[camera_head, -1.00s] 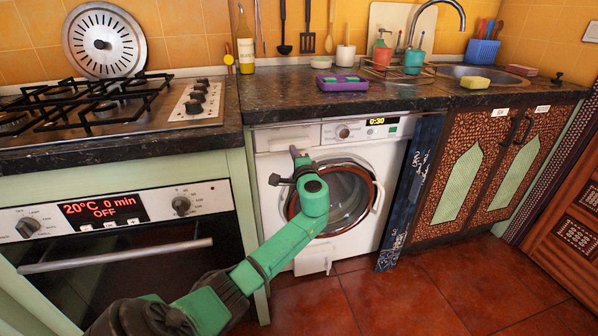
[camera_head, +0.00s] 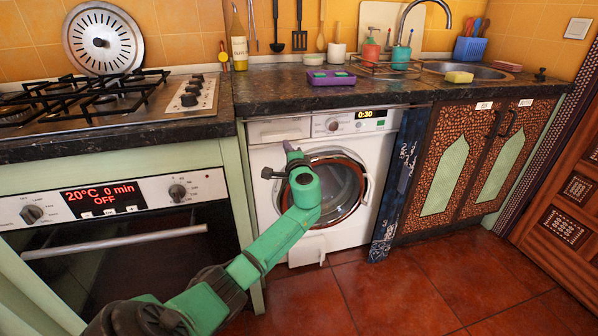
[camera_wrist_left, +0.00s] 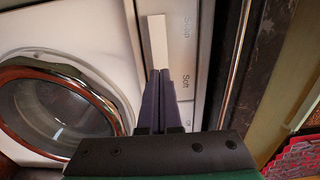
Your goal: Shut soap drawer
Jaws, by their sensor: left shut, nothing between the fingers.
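The washing machine (camera_head: 378,153) is white, with a round glass door. Its soap drawer (camera_head: 278,130) is at the top left of the front, left of the dial. In the left wrist view the drawer area (camera_wrist_left: 186,75) carries the words "Soap" and "Soft", beside a pale raised bar (camera_wrist_left: 157,40). I cannot tell clearly how far the drawer stands out. My left gripper (camera_head: 289,147) is shut and empty, just below the drawer. In the left wrist view its dark fingertips (camera_wrist_left: 160,73) lie at the lower end of the bar; contact is unclear. My right gripper is not in view.
The dark countertop (camera_head: 290,98) overhangs the machine. An oven (camera_head: 115,235) stands to the left, and a dark blue patterned panel (camera_head: 400,185) and cabinet doors (camera_head: 480,160) to the right. The red tiled floor (camera_head: 400,290) in front is clear.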

